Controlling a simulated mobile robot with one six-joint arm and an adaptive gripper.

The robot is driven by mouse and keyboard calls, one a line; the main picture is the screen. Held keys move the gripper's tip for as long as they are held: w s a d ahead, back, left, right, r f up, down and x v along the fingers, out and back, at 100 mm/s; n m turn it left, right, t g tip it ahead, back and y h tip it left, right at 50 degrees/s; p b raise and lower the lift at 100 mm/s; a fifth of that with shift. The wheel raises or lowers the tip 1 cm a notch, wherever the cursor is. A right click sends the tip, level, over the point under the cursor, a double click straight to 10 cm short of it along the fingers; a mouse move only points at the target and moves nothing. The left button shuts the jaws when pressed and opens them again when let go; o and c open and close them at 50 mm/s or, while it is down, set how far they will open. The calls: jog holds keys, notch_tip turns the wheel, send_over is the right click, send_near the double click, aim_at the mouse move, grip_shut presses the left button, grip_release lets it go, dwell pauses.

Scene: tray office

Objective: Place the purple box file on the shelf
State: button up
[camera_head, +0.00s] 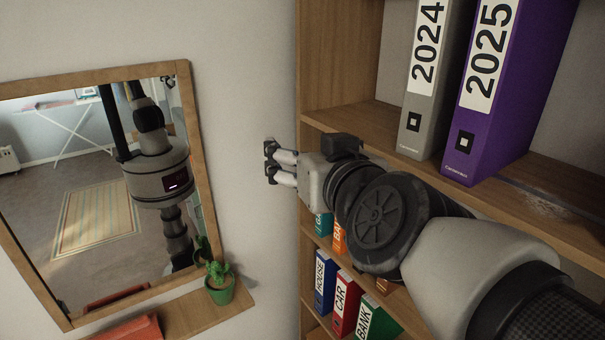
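The purple box file (510,85), labelled 2025, stands upright on the upper shelf (560,190) of the wooden bookcase. A grey box file (430,80), labelled 2024, stands just to its left. My gripper (269,162) is to the left of the bookcase's side edge, pointing left, away from the purple file and apart from it. Its two fingers show a small gap at the tips, with nothing between them. My arm crosses in front of the bookcase and hides part of the lower shelves.
Lower shelves hold several binders, including a blue one (325,284), a red one (345,305) and a green one (378,322). A wood-framed mirror (190,110) hangs at left. A potted cactus (219,285) and a red object (125,328) sit on a ledge below.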

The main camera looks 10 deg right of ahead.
jog(key=s+d+f+g+h, duration=0.1)
jog(key=s+d+f+g, duration=0.3)
jog(key=s+f+g, duration=0.7)
jog(key=s+f, duration=0.9)
jog(key=f, duration=0.2)
jog(key=shift+s+d+f+m+h, duration=0.2)
jog(key=shift+s+f+m+h, duration=0.05)
jog(key=shift+f+m+h, duration=0.1)
